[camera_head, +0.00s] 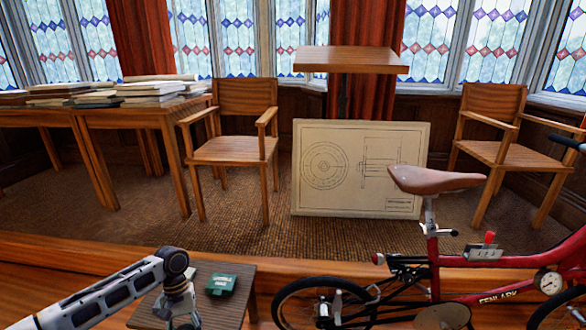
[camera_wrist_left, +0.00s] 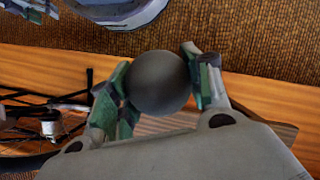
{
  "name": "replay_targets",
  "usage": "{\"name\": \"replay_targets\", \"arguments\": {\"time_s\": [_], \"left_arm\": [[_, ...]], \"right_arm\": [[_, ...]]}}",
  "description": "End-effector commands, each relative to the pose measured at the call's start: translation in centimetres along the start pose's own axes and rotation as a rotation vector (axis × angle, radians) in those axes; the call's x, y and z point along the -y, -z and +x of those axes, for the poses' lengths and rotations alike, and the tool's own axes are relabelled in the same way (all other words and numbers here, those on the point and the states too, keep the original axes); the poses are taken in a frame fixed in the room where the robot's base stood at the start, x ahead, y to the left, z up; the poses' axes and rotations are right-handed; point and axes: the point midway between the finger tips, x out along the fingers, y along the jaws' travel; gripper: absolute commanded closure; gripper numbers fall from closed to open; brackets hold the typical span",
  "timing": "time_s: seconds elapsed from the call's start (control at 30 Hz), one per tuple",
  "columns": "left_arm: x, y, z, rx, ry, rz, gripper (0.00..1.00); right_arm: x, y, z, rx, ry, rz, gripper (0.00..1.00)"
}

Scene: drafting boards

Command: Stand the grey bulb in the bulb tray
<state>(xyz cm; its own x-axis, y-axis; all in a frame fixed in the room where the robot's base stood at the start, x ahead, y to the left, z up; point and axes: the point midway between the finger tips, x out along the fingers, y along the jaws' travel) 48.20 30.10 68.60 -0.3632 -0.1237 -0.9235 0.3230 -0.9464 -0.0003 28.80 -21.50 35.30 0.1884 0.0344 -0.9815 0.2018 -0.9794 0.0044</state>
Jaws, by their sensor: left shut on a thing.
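My left gripper (camera_wrist_left: 157,76) is shut on the grey bulb (camera_wrist_left: 160,84), a dark round thing between its two fingers in the left wrist view. In the head view, my left gripper (camera_head: 183,318) is at the bottom edge, over the small wooden table, partly cut off; I cannot make out the bulb there. A small grey holder (camera_head: 485,252) with a red piece (camera_head: 490,237) standing in it is on the red bicycle's frame, far right of the gripper; it looks like the bulb tray. My right gripper is not in view.
A green box (camera_head: 221,284) sits on the small table (camera_head: 238,312), close right of my left gripper. The red bicycle (camera_head: 500,290) fills the lower right, its saddle (camera_head: 434,180) standing high. A drawing board (camera_head: 318,205) leans behind it.

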Motion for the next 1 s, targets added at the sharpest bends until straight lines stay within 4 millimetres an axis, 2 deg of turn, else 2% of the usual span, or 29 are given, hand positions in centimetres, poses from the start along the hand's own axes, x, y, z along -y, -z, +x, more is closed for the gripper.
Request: {"name": "replay_targets", "arguments": {"time_s": [0.17, 0.47, 0.77, 1.0], "left_arm": [[-2.8, -1.9, 0.1, -0.002, -0.014, -0.026, 0.66], [-8.5, -4.7, -0.9, -0.003, 0.022, 0.059, 0.66], [-14.1, -6.5, -2.9, -0.003, 0.062, 0.152, 0.66], [-18.0, -7.5, -5.2, -0.004, 0.091, 0.224, 0.66]], "right_arm": [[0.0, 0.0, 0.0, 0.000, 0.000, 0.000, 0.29], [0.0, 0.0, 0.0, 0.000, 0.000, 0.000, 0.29], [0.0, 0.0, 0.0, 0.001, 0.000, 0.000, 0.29], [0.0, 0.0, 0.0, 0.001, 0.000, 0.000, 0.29]]}}
